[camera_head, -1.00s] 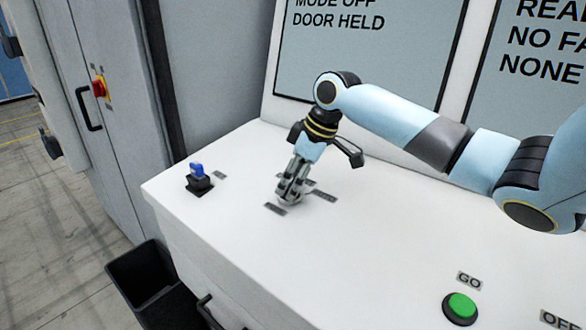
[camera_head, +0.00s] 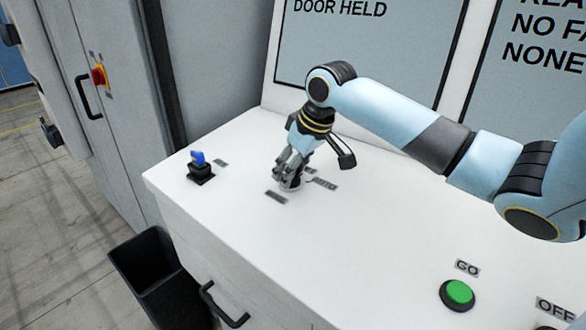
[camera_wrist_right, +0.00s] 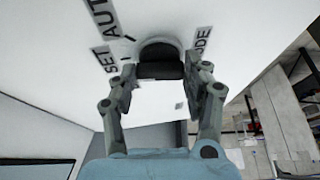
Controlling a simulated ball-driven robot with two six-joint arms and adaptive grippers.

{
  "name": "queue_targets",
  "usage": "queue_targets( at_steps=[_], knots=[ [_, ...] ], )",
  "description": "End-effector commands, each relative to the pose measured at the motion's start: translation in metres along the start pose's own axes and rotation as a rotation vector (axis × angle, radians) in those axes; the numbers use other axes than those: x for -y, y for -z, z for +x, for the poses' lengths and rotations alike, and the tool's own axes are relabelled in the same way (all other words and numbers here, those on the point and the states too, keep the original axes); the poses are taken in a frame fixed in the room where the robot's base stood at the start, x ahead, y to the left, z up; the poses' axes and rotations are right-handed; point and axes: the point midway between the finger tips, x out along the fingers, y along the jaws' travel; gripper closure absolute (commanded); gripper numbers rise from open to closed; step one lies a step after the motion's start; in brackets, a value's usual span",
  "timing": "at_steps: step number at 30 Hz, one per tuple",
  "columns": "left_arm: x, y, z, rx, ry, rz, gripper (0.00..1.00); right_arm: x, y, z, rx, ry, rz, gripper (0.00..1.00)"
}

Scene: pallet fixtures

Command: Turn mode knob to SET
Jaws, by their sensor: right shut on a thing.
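My right gripper (camera_head: 288,182) points down onto the white console top, its fingers on either side of the mode knob. In the right wrist view the black knob (camera_wrist_right: 160,66) on its pale round base sits between the two fingertips, and the gripper is shut on it. The SET label (camera_wrist_right: 104,60) and AUTO label (camera_wrist_right: 101,14) lie left of the knob there, and the MODE label (camera_wrist_right: 202,43) lies right. Which label the knob points to cannot be told. In the head view the fingers mostly hide the knob. My left gripper is not in view.
A blue key switch (camera_head: 199,168) stands at the console's left end. A green GO button (camera_head: 458,294) is at the front right, near an OFF label (camera_head: 555,307). A screen (camera_head: 370,55) rises behind. A black bin (camera_head: 158,280) stands on the floor at left.

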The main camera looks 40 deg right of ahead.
Motion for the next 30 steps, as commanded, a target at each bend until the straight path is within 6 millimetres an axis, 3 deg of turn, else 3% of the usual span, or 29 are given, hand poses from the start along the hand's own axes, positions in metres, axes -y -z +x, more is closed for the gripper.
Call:
queue_targets(
  at_steps=[5, 6, 11, 22, 30],
  knots=[
    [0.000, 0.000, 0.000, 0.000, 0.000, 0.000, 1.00, 0.000, 0.001, -0.001, -0.003, -0.001, -0.001, 0.83],
    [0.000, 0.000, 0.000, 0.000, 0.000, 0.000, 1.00, 0.000, 0.001, -0.001, -0.003, -0.001, -0.002, 0.49],
    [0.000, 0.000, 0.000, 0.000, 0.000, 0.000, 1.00, 0.000, 0.001, -0.001, -0.002, -0.001, -0.002, 0.28],
    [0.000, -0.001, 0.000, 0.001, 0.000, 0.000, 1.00, -0.001, 0.001, -0.007, -0.002, -0.002, -0.002, 0.27],
    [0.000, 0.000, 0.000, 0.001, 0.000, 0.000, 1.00, -0.002, 0.001, -0.061, -0.002, -0.005, -0.007, 0.27]
  ],
)
